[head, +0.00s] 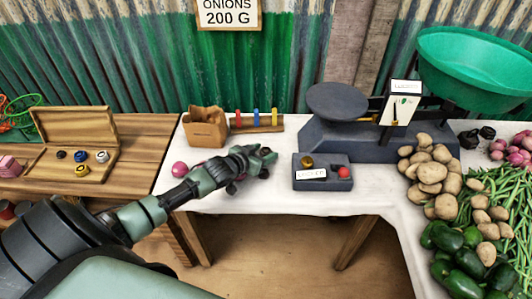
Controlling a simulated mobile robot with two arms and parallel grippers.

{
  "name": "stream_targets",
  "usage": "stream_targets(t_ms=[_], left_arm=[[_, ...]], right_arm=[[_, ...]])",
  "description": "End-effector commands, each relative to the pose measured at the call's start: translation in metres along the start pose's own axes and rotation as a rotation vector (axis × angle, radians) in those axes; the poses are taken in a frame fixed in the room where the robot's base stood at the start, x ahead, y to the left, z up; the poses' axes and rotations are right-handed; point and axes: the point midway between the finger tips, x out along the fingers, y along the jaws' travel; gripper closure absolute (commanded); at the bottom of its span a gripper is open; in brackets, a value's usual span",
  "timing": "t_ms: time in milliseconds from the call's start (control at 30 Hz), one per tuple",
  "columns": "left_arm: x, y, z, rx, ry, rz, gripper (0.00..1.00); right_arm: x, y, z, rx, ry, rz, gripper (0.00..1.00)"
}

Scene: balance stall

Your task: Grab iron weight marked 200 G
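Two dark, iron-like weights, a left one (468,139) and a right one (487,132), sit on the white table at the right of the balance scale. Several small weights also lie in the open wooden box (97,182) at the left, including a dark one (61,154). No 200 G mark is readable on any weight. My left gripper (264,158) is above the white table, between the paper bag and the small dark box, well left of the two dark weights. Its fingers are small and foreshortened, so their opening is unclear. My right gripper is out of view.
The balance scale (355,143) has a dark plate and a green pan (475,62). A dark box (322,172) with a red button stands before it. A paper bag (205,128), potatoes (432,173) and green peppers (465,270) stand around. A sign reads "ONIONS 200 G".

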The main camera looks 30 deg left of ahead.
Motion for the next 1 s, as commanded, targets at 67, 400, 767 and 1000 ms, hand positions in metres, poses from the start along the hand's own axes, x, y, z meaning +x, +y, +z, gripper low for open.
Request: stream_targets(t_ms=[67, 400, 767, 1000], left_arm=[[0.0, 0.0, 0.0, 0.0, 0.0, 0.0, 0.71], [0.0, 0.0, -0.001, 0.0, 0.001, 0.0, 1.0], [-0.012, 0.0, -0.025, 0.001, 0.004, 0.001, 1.0], [-0.039, 0.0, -0.083, 0.004, 0.008, 0.001, 1.0]], right_arm=[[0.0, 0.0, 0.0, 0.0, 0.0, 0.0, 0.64], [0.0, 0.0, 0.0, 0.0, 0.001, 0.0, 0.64], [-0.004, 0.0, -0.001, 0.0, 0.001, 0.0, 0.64], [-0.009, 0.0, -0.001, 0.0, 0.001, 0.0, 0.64]])
